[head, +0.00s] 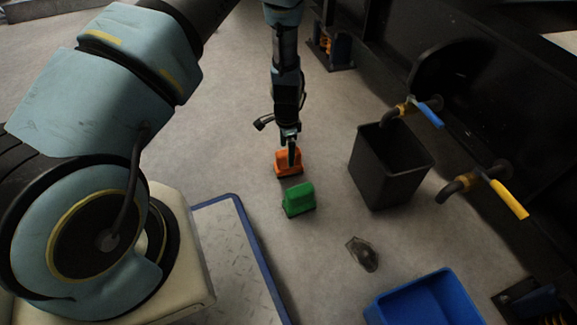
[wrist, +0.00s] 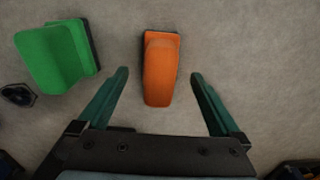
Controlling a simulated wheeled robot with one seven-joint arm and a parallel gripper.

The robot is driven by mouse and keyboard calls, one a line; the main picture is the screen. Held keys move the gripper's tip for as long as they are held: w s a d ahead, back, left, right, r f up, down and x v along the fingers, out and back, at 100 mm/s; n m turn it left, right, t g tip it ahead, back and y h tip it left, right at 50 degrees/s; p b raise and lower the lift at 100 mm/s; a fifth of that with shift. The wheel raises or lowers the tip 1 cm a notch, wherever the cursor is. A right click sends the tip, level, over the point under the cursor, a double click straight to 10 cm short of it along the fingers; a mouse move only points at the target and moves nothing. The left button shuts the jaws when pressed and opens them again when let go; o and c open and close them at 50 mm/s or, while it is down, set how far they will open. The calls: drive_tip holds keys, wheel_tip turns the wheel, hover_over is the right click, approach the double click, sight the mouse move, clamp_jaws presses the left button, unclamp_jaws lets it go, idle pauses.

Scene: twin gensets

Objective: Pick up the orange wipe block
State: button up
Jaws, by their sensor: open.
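The orange wipe block (head: 288,163) lies on the grey floor, just beyond a green block in the head view. In the wrist view the orange wipe block (wrist: 161,68) has a dark underside edge and sits ahead, between the lines of the two fingers. My gripper (head: 291,152) points down over the orange block and partly covers it in the head view. In the wrist view my gripper (wrist: 158,75) is open, with a finger on either side of the block and a gap on each side. Its height above the block is hard to tell.
The green block (head: 298,199) stands close by; it is at the left in the wrist view (wrist: 57,55). A black bin (head: 385,180) stands to the right, below taps with blue and yellow handles.

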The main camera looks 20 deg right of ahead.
drive_tip(key=f+b, duration=0.1)
drive_tip(key=f, duration=0.1)
drive_tip(key=f+b, duration=0.1)
drive_tip(key=f, duration=0.1)
drive_tip(key=f+b, duration=0.2)
drive_tip(key=shift+d+f, duration=0.25)
drive_tip(key=shift+f, duration=0.05)
drive_tip(key=c, duration=1.5)
